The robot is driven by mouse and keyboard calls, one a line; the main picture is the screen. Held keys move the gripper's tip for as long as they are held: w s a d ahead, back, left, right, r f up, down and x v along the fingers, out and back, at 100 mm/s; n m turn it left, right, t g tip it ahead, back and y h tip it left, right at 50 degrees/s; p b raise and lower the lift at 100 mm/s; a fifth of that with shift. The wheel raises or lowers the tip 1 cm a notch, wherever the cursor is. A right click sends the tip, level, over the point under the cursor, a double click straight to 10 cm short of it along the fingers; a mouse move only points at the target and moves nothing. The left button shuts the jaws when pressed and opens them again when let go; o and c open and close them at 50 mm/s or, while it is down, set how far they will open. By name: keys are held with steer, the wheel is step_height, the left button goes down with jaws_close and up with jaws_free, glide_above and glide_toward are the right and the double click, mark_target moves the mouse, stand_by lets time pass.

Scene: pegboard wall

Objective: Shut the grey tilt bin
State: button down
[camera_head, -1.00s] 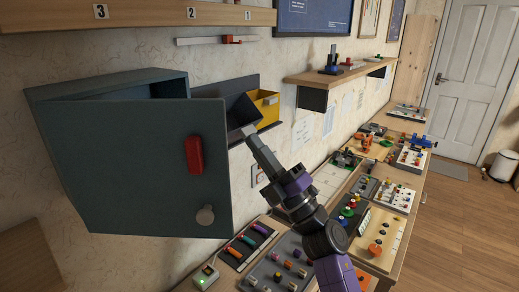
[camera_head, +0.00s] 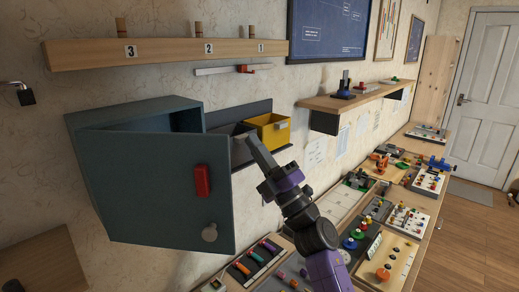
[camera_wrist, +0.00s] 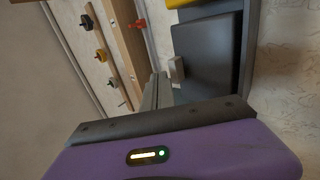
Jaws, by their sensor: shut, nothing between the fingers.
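The grey tilt bin (camera_head: 238,157) sits in a dark wall rack, left of the yellow bin (camera_head: 272,133). The open cabinet door and my gripper hide part of it in the head view. In the wrist view its smooth grey front (camera_wrist: 208,58) shows with a small pale handle (camera_wrist: 176,69) near its upper edge. How far it is tilted out is hard to tell. My gripper (camera_head: 254,146) is shut and empty, its fingertips in front of the bin. In the wrist view the fingertips (camera_wrist: 158,84) are close beside the handle; contact cannot be told.
A blue-grey cabinet (camera_head: 135,112) with its door (camera_head: 160,195) ajar stands close on the left. A peg rail (camera_head: 165,52) and a slider with a red knob (camera_head: 243,69) are above. A wooden shelf (camera_head: 345,102) is to the right; a crowded bench lies below.

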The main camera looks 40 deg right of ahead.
steer(key=shift+w+r, duration=0.25)
stand_by(0.7)
